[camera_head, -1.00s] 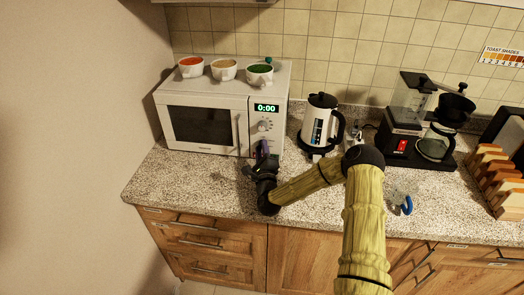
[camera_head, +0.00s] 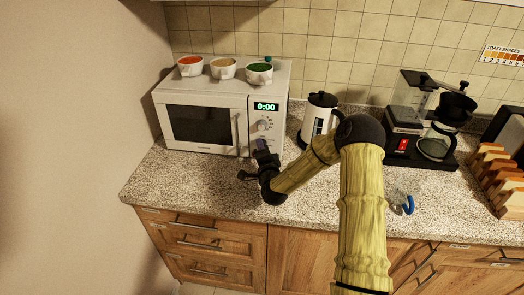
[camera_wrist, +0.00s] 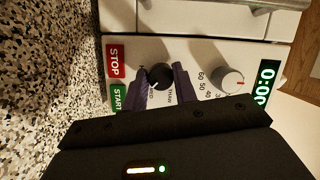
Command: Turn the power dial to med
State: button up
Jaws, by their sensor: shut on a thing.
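The white microwave (camera_head: 205,95) stands on the counter at the left, its display reading 0:00 in the head view. In the wrist view its panel appears turned sideways. The dark power dial (camera_wrist: 159,75) sits between the red STOP and green START buttons on one side and the white timer dial (camera_wrist: 231,83) on the other. My gripper (camera_wrist: 162,82) has its two purple fingers on either side of the power dial and is shut on it. In the head view my gripper (camera_head: 262,146) is at the lower control panel. The dial's level markings are partly hidden by the fingers, and its setting is unreadable.
Three small bowls (camera_head: 223,69) stand on top of the microwave. The microwave's door handle (camera_head: 236,133) is close left of my gripper. The counter front (camera_head: 200,190) is clear.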

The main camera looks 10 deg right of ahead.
jog(key=shift+n+g, duration=0.4)
jog(key=shift+n, duration=0.6)
jog(key=o, duration=1)
jog(key=shift+s, duration=0.1)
jog(key=s, duration=0.4)
jog(key=s+r, duration=0.1)
jog(key=s, duration=0.4)
jog(key=s+r, duration=0.1)
jog(key=s, duration=0.4)
jog(key=shift+s+d+b, duration=0.15)
jog(key=shift+d+b, duration=0.1)
jog(key=shift+b, duration=0.1)
